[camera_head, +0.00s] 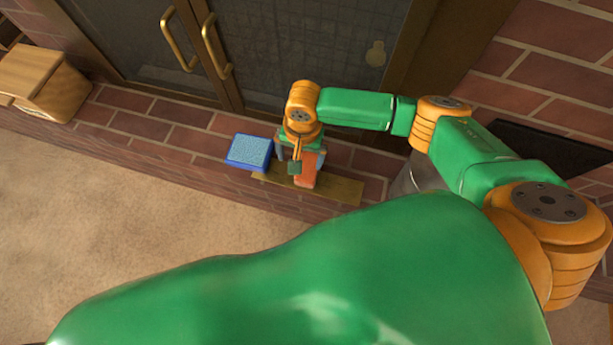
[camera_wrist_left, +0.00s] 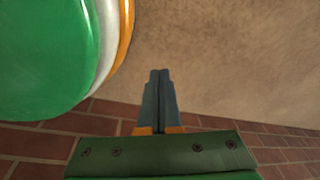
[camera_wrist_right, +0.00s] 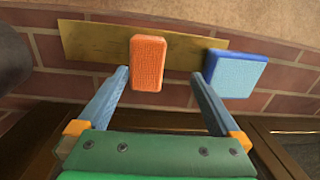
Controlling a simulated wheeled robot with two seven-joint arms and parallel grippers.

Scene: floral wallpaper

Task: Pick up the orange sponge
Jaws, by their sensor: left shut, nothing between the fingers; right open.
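The orange sponge (camera_head: 307,167) stands on a flat brass-coloured plate (camera_head: 344,191) on the brick ledge, partly covered by my right gripper in the head view. In the right wrist view the orange sponge (camera_wrist_right: 148,62) lies ahead of the open fingers, nearer the left finger's tip. My right gripper (camera_wrist_right: 160,75) is open and empty, and it also shows over the ledge in the head view (camera_head: 294,155). My left gripper (camera_wrist_left: 160,75) is shut with nothing between its fingers, over carpet and brick. It does not show in the head view.
A wooden box (camera_head: 40,82) stands at the far left. Doors with brass handles (camera_head: 180,45) rise behind the ledge.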

